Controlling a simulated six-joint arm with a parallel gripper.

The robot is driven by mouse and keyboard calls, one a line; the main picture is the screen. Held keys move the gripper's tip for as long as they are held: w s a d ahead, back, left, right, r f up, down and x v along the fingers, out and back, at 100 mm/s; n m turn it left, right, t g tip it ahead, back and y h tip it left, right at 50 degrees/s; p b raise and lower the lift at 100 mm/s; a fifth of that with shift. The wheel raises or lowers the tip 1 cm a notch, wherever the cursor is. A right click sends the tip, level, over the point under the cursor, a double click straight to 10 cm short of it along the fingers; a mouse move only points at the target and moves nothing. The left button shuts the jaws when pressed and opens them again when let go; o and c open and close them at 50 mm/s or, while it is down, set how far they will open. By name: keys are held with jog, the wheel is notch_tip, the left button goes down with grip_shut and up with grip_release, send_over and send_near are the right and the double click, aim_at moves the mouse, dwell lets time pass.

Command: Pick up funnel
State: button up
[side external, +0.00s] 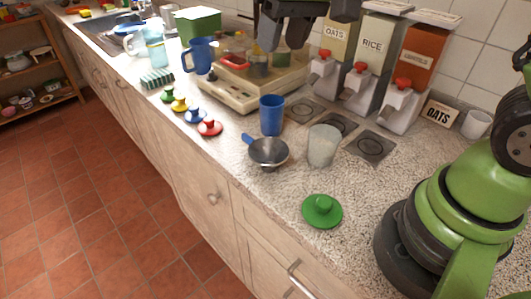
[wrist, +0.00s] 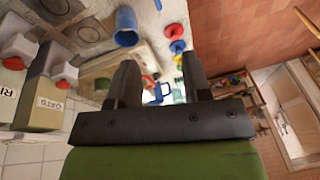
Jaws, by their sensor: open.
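A grey, bowl-shaped piece with a short blue handle (side external: 268,152), which looks like the funnel, sits on the speckled counter near its front edge. It is left of a translucent cup (side external: 323,146) and in front of a blue cup (side external: 271,115). I cannot make out a spout, and I do not see it in the wrist view. My gripper (side external: 284,38) is high at the top, above and behind it, over the appliance area. In the wrist view my gripper (wrist: 160,72) is open, with nothing between its fingers.
Dispensers (side external: 370,60) stand along the tiled wall. A beige appliance (side external: 245,85) and a blue pitcher (side external: 198,56) stand behind. Several coloured knobbed lids (side external: 210,127) line the front edge. A green lid (side external: 322,211) lies near my base. The counter between it and the bowl is clear.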

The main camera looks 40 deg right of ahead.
jog(key=n+g, duration=0.1)
jog(key=g, duration=0.1)
send_near(249, 137)
jog(key=shift+n+g+h, duration=0.3)
jog(key=shift+g+h, duration=0.1)
jog(key=shift+h, duration=0.1)
jog(key=f, duration=0.2)
jog(key=a+f, duration=0.1)
jog(key=f, duration=0.2)
jog(key=shift+a, duration=0.1)
jog(key=f, duration=0.5)
jog(key=shift+w+d+f, duration=0.2)
jog(key=shift+w+f, duration=0.2)
grip_shut()
